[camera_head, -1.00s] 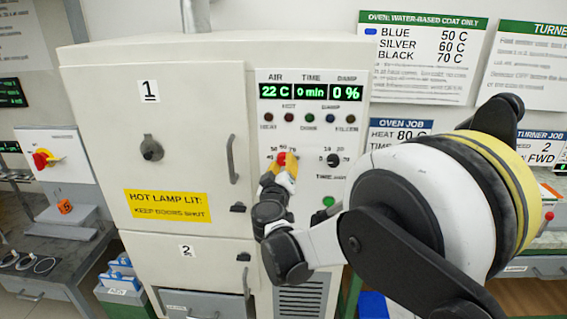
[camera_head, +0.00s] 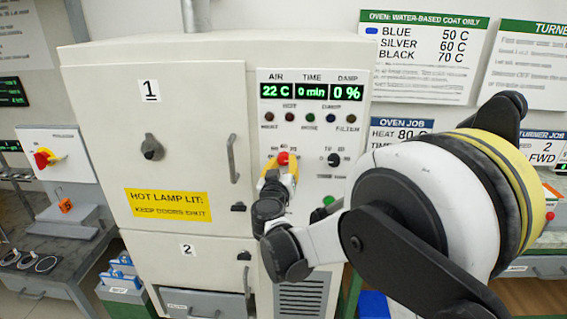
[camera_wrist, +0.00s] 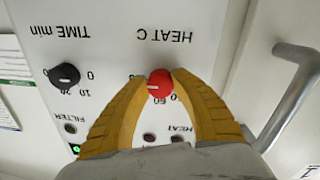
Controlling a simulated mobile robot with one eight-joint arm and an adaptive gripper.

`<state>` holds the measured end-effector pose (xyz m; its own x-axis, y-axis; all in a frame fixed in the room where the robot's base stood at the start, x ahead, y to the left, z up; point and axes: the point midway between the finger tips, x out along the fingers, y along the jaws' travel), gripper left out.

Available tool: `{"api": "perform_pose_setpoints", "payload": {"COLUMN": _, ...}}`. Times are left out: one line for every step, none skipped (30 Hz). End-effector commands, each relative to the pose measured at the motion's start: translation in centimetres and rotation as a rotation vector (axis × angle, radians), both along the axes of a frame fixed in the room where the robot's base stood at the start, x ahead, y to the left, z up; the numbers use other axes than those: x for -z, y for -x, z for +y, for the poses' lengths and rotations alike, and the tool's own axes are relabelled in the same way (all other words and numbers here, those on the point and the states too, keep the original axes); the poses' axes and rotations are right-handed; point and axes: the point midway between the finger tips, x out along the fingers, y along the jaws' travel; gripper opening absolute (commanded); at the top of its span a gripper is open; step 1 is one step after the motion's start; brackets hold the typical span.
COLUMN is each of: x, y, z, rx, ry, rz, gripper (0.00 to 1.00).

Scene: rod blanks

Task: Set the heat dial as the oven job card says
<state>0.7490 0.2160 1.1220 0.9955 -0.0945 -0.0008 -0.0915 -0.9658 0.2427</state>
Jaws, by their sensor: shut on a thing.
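The heat dial (camera_wrist: 160,82) is a red knob on the oven's pale control panel, under upside-down HEAT C lettering in the wrist view. A white mark on it points left in that view; the scale numbers beside it are partly hidden. In the head view the dial (camera_head: 283,158) shows red between the yellow fingers. My gripper (camera_wrist: 159,78) is shut on the dial, one yellow finger on each side; it also shows in the head view (camera_head: 281,165). The oven job card (camera_head: 402,124) reads HEAT 80 C; its TIME line is covered by my arm.
The black time dial (camera_wrist: 65,76) sits beside the heat dial. The oven display (camera_head: 311,91) reads 22 C, 0 min, 0 %. The oven door handle (camera_wrist: 290,95) stands out close to my gripper. A coat chart (camera_head: 425,55) hangs on the wall.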

Motion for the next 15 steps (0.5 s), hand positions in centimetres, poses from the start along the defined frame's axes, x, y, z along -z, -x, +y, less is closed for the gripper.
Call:
{"api": "perform_pose_setpoints", "payload": {"x": -0.07, "y": -0.05, "z": 0.06, "rx": -0.001, "ry": 0.001, "rz": -0.001, "gripper": 0.0}}
{"api": "perform_pose_setpoints", "payload": {"x": -0.07, "y": -0.05, "z": 0.06, "rx": -0.001, "ry": 0.001, "rz": -0.001, "gripper": 0.0}}
{"api": "perform_pose_setpoints", "payload": {"x": -0.07, "y": -0.05, "z": 0.06, "rx": -0.001, "ry": 0.001, "rz": -0.001, "gripper": 0.0}}
{"api": "perform_pose_setpoints", "payload": {"x": -0.07, "y": -0.05, "z": 0.06, "rx": -0.001, "ry": 0.001, "rz": -0.001, "gripper": 0.0}}
{"api": "perform_pose_setpoints", "payload": {"x": -0.07, "y": -0.05, "z": 0.06, "rx": -0.001, "ry": 0.001, "rz": -0.001, "gripper": 0.0}}
{"api": "perform_pose_setpoints", "payload": {"x": -0.07, "y": -0.05, "z": 0.06, "rx": -0.001, "ry": 0.001, "rz": -0.001, "gripper": 0.33}}
{"api": "perform_pose_setpoints", "payload": {"x": -0.07, "y": -0.05, "z": 0.06, "rx": -0.001, "ry": 0.002, "rz": -0.001, "gripper": 0.42}}
{"api": "perform_pose_setpoints", "payload": {"x": -0.06, "y": -0.05, "z": 0.06, "rx": -0.001, "ry": 0.002, "rz": -0.001, "gripper": 0.51}}
{"api": "perform_pose_setpoints", "payload": {"x": -0.05, "y": -0.03, "z": 0.05, "rx": -0.001, "ry": 0.002, "rz": -0.001, "gripper": 0.54}}
{"api": "perform_pose_setpoints", "payload": {"x": -0.05, "y": -0.03, "z": 0.05, "rx": -0.001, "ry": 0.002, "rz": -0.001, "gripper": 0.54}}
{"api": "perform_pose_setpoints", "payload": {"x": -0.04, "y": -0.03, "z": 0.05, "rx": -0.001, "ry": 0.001, "rz": -0.001, "gripper": 0.54}}
{"api": "perform_pose_setpoints", "payload": {"x": -0.04, "y": -0.02, "z": 0.05, "rx": -0.001, "ry": 0.002, "rz": -0.001, "gripper": 0.54}}
{"api": "perform_pose_setpoints", "payload": {"x": -0.03, "y": -0.02, "z": 0.04, "rx": -0.001, "ry": 0.002, "rz": 0.0, "gripper": 0.54}}
{"api": "perform_pose_setpoints", "payload": {"x": -0.03, "y": -0.02, "z": 0.04, "rx": -0.001, "ry": 0.002, "rz": 0.0, "gripper": 0.54}}
{"api": "perform_pose_setpoints", "payload": {"x": -0.02, "y": -0.02, "z": 0.03, "rx": -0.001, "ry": 0.001, "rz": 0.0, "gripper": 0.54}}
